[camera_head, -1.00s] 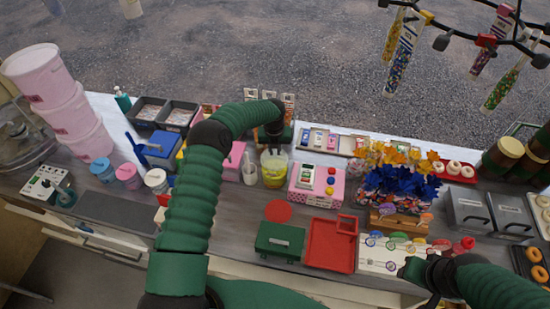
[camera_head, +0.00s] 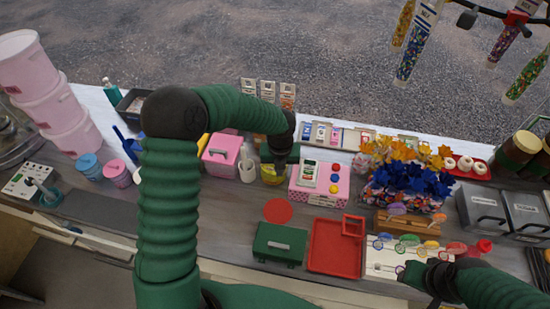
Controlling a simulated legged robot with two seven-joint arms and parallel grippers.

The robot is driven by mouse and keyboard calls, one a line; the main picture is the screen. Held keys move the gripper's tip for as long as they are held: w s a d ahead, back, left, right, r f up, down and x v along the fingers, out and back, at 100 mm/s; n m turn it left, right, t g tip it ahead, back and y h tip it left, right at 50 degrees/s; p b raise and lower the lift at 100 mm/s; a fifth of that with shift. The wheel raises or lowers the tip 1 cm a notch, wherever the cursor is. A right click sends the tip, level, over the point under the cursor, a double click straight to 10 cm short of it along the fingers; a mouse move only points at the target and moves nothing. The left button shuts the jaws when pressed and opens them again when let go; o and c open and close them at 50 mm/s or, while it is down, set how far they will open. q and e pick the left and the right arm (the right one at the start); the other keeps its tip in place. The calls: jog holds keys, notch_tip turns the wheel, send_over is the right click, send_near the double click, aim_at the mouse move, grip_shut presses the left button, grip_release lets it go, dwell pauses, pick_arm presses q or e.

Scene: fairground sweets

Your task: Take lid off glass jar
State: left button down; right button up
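A jar with yellow contents (camera_head: 272,176) stands on the counter, left of the pink box. Its upper part is largely hidden by my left gripper (camera_head: 280,162), so I cannot make out its lid. The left gripper points down at the jar's top; its fingers are too dark and small to tell whether they are open, shut or touching. My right gripper (camera_head: 408,275) is low at the right, beside the lollipop stand, and its fingers are unclear.
A pink box with buttons (camera_head: 322,184) stands close right of the jar, and a pink case (camera_head: 221,154) to its left. A flat red disc (camera_head: 277,211), a green box (camera_head: 279,242) and a red tray (camera_head: 331,269) lie in front. Blue and orange flowers (camera_head: 405,175) stand further right.

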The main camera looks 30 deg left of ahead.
pick_arm(q)
jog(key=s, duration=0.1)
jog(key=s+d, duration=0.1)
jog(key=shift+s+d+r, duration=0.1)
jog(key=shift+s+r, duration=0.1)
jog(key=shift+s, duration=0.2)
jog(key=c, duration=2.2)
grip_release()
jog(key=shift+a, duration=0.2)
jog(key=c, duration=1.2)
grip_release()
jog(key=shift+w+d, duration=0.15)
jog(key=shift+d, duration=0.25)
jog(key=shift+c, duration=0.2)
jog(key=o, duration=0.5)
jog(key=shift+o, duration=1.5)
jog(key=shift+a, duration=0.25)
